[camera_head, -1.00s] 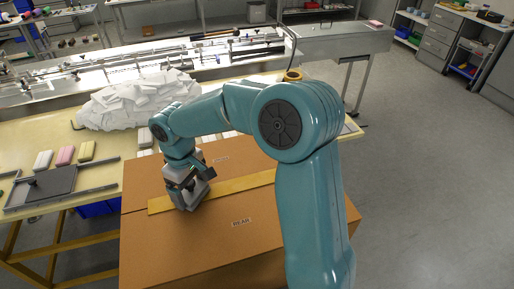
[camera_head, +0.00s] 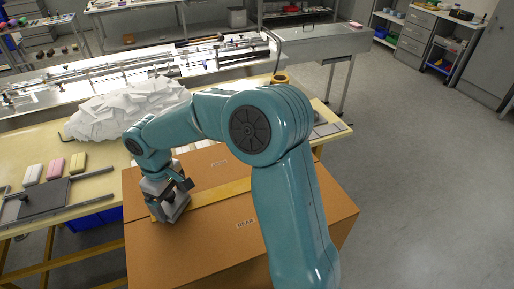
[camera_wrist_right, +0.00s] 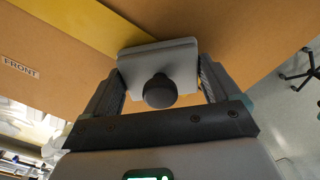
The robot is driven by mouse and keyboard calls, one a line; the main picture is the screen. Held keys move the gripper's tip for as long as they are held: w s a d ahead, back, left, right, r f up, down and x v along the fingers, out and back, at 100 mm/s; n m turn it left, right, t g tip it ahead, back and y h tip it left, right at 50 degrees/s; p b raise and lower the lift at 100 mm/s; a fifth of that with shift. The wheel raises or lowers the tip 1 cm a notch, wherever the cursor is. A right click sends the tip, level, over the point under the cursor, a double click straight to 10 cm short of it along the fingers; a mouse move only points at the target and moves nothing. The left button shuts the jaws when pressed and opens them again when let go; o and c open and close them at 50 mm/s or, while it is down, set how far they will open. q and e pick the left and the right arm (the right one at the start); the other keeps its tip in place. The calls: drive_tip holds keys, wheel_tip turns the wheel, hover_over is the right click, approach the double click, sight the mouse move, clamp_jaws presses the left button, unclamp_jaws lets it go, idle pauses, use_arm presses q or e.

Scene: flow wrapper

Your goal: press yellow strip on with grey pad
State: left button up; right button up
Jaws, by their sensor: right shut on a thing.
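A long yellow strip (camera_head: 218,195) lies across the top of a brown cardboard box (camera_head: 205,250). It also shows in the right wrist view (camera_wrist_right: 80,22). My right gripper (camera_head: 170,207) is over the strip's left end. In the right wrist view the gripper (camera_wrist_right: 160,82) is shut on the grey pad (camera_wrist_right: 183,57), which has a dark round knob (camera_wrist_right: 159,92) between the fingers. The pad's far edge meets the strip and the box top; whether it presses firmly, I cannot tell. The gripper hides part of the strip. My left gripper is not in view.
A yellow table (camera_head: 100,187) holds a white crumpled pile (camera_head: 125,107), several small coloured blocks (camera_head: 55,168) and a dark grey plate (camera_head: 43,200). A long metal machine (camera_head: 215,65) stands behind. The floor at right is clear.

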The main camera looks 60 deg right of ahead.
sight(172, 193)
wheel_tip(172, 193, up, 2)
drive_tip(key=shift+d+r, duration=0.15)
drive_tip(key=shift+s+d+r+p, duration=0.1)
drive_tip(key=shift+s+r+p, duration=0.2)
drive_tip(key=shift+r+p, duration=0.25)
drive_tip(key=shift+w+r+p, duration=0.25)
drive_tip(key=shift+r+p, duration=0.35)
drive_tip(key=shift+r, duration=0.05)
drive_tip(key=shift+s+r+p, duration=0.15)
drive_tip(key=shift+r+p, duration=0.25)
drive_tip(key=shift+r, duration=0.45)
drive_tip(key=shift+r+p, duration=0.6)
drive_tip(key=shift+p, duration=0.15)
drive_tip(key=shift+r, duration=0.25)
